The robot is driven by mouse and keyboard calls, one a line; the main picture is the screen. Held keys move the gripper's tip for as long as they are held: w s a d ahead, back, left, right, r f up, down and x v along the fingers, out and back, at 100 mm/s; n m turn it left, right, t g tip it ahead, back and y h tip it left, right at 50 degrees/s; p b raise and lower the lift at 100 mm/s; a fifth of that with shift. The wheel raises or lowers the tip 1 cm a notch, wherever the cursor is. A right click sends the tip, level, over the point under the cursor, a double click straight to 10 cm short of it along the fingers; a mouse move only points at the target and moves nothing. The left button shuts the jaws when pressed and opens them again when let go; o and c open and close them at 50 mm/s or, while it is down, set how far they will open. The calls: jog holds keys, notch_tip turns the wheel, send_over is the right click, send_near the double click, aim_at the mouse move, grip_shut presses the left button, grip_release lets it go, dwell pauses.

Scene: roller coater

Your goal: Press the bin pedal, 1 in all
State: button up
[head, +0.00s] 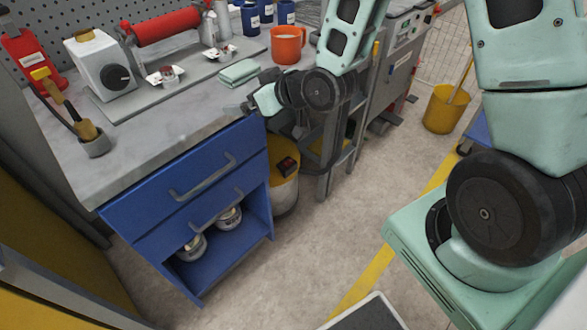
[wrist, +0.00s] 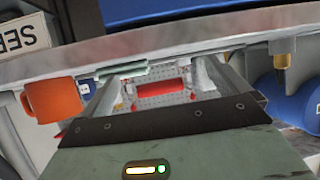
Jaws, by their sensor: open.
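A yellow rounded container (head: 286,188) stands on the floor right of the blue cabinet, partly hidden by the bench and my arm. It has a black panel with a red part (head: 287,166) on its side; I cannot tell whether this is the bin and its pedal. No pedal is clearly visible in either view. My gripper (head: 246,106) is above the bench's right front edge, higher than the yellow container and apart from it. In the wrist view, my gripper (wrist: 158,92) has its two fingers spread, with nothing held between them.
The grey bench top (head: 150,132) carries a red roller (head: 167,26), an orange mug (head: 288,44) and a folded green cloth (head: 240,72). The blue cabinet (head: 200,190) holds cans. A yellow bucket (head: 445,108) stands farther back. The floor in front is clear.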

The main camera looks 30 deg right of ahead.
jog(key=s+a+r+n+g+h, duration=0.1)
jog(key=s+a+g, duration=0.2)
jog(key=s, duration=0.4)
jog(key=s+a+r+n+g+h, duration=0.1)
jog(key=s+a+g, duration=0.3)
jog(key=s, duration=0.2)
jog(key=s+r+g+h, duration=0.1)
jog(key=s+g, duration=0.1)
jog(key=s, duration=0.6)
jog(key=s+d+r+g+h, duration=0.1)
jog(key=s+r+g, duration=0.1)
jog(key=s, duration=0.6)
jog(key=shift+s+r+g+h, duration=0.15)
jog(key=shift+r+g+h, duration=0.15)
jog(key=shift+h, duration=0.1)
jog(key=shift+d+r, duration=0.1)
jog(key=c, duration=0.6)
notch_tip(320, 180, up, 2)
jog(key=p, duration=0.2)
jog(key=shift+r+p, duration=0.25)
jog(key=shift+p, duration=0.15)
jog(key=c, duration=1)
jog(key=shift+r, duration=0.25)
jog(key=c, duration=0.5)
jog(key=shift+f, duration=0.2)
grip_shut()
